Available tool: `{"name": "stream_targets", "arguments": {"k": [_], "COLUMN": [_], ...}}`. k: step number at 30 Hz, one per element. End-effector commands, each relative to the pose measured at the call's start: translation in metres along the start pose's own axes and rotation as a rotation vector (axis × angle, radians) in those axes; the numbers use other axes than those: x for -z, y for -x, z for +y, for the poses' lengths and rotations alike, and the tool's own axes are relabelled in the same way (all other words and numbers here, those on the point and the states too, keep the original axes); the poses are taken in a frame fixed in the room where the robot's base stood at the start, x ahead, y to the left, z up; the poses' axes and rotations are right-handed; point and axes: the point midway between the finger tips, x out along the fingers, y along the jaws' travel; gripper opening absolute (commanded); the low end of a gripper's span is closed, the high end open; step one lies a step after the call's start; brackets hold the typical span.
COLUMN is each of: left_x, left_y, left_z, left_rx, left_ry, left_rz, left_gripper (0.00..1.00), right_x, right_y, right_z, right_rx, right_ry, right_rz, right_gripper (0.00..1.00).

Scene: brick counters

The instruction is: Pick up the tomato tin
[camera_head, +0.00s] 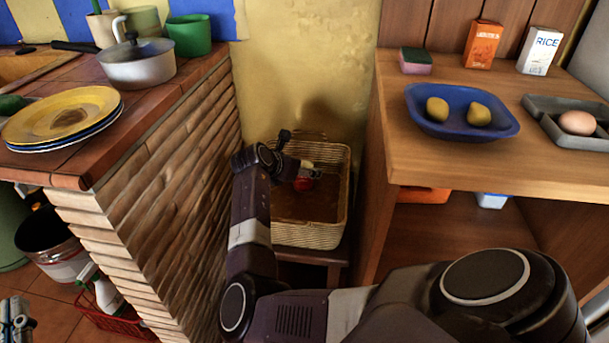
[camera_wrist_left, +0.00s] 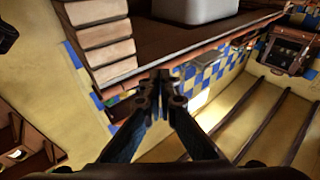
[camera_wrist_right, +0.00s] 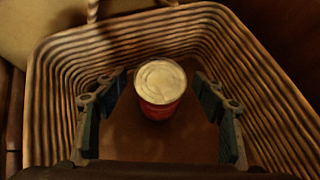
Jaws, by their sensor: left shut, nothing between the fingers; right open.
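The tomato tin (camera_wrist_right: 160,110), red with a pale lid, stands upright in a wicker basket (camera_head: 345,190). In the head view its red side (camera_head: 303,184) shows partly below my right gripper. In the right wrist view my right gripper (camera_wrist_right: 160,80) is open, with one finger to each side of the tin and a gap on both sides. I cannot tell how far down the fingers reach. My left gripper (camera_head: 15,322) is at the lower left of the head view; in the left wrist view its fingers (camera_wrist_left: 163,88) are shut and empty.
The basket sits on a low stool (camera_head: 312,256) between a brick counter (camera_head: 160,160) and a wooden counter (camera_head: 460,160). The wooden counter bears a blue bowl (camera_head: 462,127) with two yellow items. Plates (camera_head: 60,115) and a pot (camera_head: 140,70) stand on the brick counter.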

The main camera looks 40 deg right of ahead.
Motion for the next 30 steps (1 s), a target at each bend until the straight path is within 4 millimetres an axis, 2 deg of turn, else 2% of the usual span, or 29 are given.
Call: {"name": "stream_targets", "arguments": {"k": [6,9,19,30], "left_x": [0.038,0.048,0.054,0.054], "left_y": [0.002,0.004,0.005,0.005], "left_z": [0.005,0.006,0.006,0.006], "left_rx": [-0.010,-0.012,-0.013,-0.013], "left_ry": [0.007,0.008,0.009,0.009], "left_rz": [0.182,0.229,0.251,0.250], "left_gripper": [0.00,0.00,0.00,0.00], "right_x": [0.004,0.004,0.003,0.004], "right_y": [-0.003,-0.003,-0.003,-0.003], "right_z": [0.000,0.000,0.000,0.000], "right_rx": [0.000,0.000,0.000,0.000], "right_ry": [-0.001,-0.001,0.000,0.000], "right_rz": [0.000,0.000,0.000,0.000], "right_gripper": [0.63,0.63,0.62,0.21]}}
